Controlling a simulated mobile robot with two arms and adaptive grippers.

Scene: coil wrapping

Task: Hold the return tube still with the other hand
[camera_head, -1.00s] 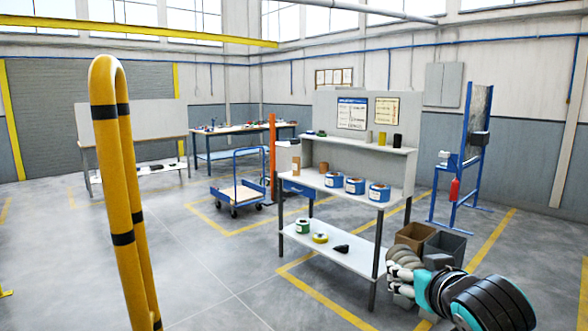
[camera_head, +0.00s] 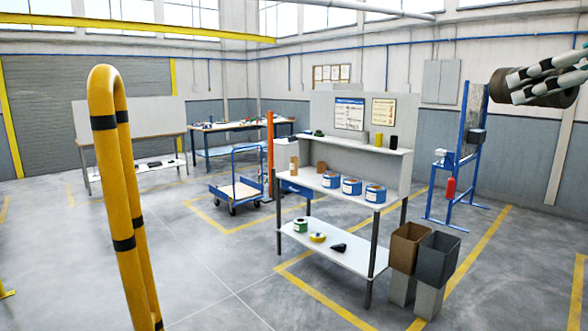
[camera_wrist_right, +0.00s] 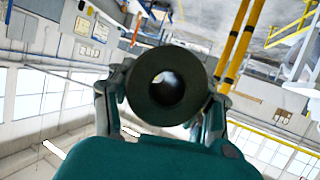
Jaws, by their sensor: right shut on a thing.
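My right gripper (camera_head: 516,87) is at the upper right of the head view, raised in front of the back wall. Its pale, dark-banded fingers are shut around a dark brown tube (camera_head: 497,88). In the right wrist view the tube (camera_wrist_right: 165,112) is seen end-on, with a round hole through it, between the two fingers. I cannot tell whether it is the return tube. My left gripper is not in view.
A yellow, black-banded guard rail (camera_head: 124,200) stands close on the left. A workbench (camera_head: 330,250) with several labelled coils stands mid-view. A brown bin (camera_head: 408,246) and a grey bin (camera_head: 437,258) stand beside it. A blue rack (camera_head: 467,165) stands behind.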

